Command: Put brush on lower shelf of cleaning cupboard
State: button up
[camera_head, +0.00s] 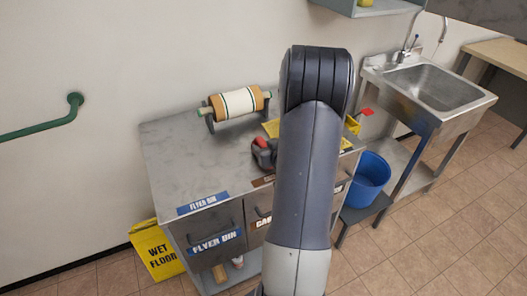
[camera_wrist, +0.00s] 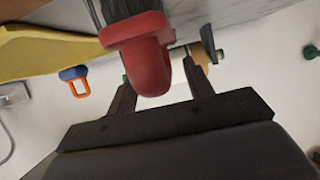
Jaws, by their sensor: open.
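The brush (camera_wrist: 142,55), with a red handle and dark bristles, is close up at the top of the wrist view. The handle's rounded end reaches into the space between the fingers of my gripper (camera_wrist: 160,76). The gripper is open; I cannot tell whether either finger touches the handle. In the head view a red and dark object (camera_head: 264,152), probably the brush, is at the metal counter (camera_head: 180,150), left of my arm. My arm hides my gripper there. I cannot identify the cleaning cupboard in either view.
A paper roller (camera_head: 238,103) stands at the counter's back. A yellow object (camera_wrist: 45,50) lies beside the brush. Right of the counter are a blue bucket (camera_head: 370,178) and a steel sink (camera_head: 436,84). A yellow wet-floor sign (camera_head: 155,250) stands left. The counter's left part is clear.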

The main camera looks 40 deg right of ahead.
jog(key=shift+w+f, duration=0.15)
jog(key=shift+w, duration=0.25)
grip_shut()
dwell(0.4)
